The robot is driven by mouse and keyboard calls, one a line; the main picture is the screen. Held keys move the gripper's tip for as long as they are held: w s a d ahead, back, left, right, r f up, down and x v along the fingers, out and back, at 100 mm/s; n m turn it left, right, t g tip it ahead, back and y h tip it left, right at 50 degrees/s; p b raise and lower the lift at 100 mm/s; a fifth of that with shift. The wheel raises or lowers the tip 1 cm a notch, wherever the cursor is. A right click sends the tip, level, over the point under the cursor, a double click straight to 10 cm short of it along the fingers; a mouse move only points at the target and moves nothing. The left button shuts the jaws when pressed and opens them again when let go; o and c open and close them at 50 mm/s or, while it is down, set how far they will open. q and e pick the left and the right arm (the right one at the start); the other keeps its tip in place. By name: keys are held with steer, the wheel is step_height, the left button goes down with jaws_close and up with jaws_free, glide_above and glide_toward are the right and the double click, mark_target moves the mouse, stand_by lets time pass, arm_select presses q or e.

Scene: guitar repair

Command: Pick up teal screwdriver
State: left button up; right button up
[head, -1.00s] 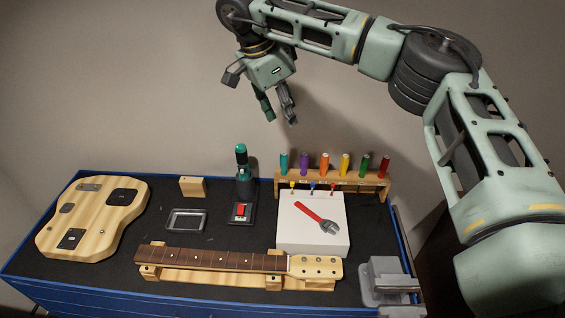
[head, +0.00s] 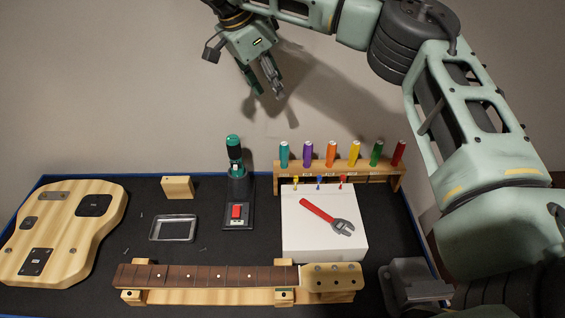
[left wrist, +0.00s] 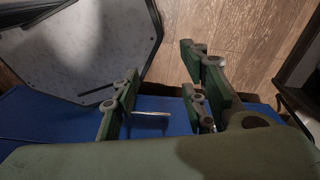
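The teal screwdriver (head: 284,154) stands upright at the left end of a wooden rack at the back of the bench, its teal handle showing above the rack. Its lower part is hidden by the rack. My right gripper (head: 269,94) hangs in front of the wall, above and apart from the rack. Its fingers are spread with nothing between them. My left gripper is out of the head view. In the left wrist view my left gripper (left wrist: 160,82) has its fingers wide apart and empty.
Purple, orange, yellow, green and red handles share the rack (head: 397,171). A black-and-teal tool (head: 234,150) stands just left. A white box (head: 345,250) with a red wrench (head: 326,216) lies in front. A guitar neck (head: 210,275), body (head: 70,225) and metal tray (head: 192,229) occupy the bench.

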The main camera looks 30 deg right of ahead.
steer(key=b, duration=1.4)
glide_toward(282, 148)
steer(key=w+x, duration=0.1)
steer(key=x, duration=0.6)
steer(key=p+x, duration=0.1)
steer(key=x, duration=0.1)
steer(key=s+p+x, duration=0.1)
steer(key=x, duration=0.1)
steer(key=shift+d+f, duration=0.2)
steer(key=shift+f, duration=0.15)
steer(key=shift+d+f, duration=0.1)
steer(key=shift+f, duration=0.25)
steer(key=shift+c, duration=0.4)
jaws_close()
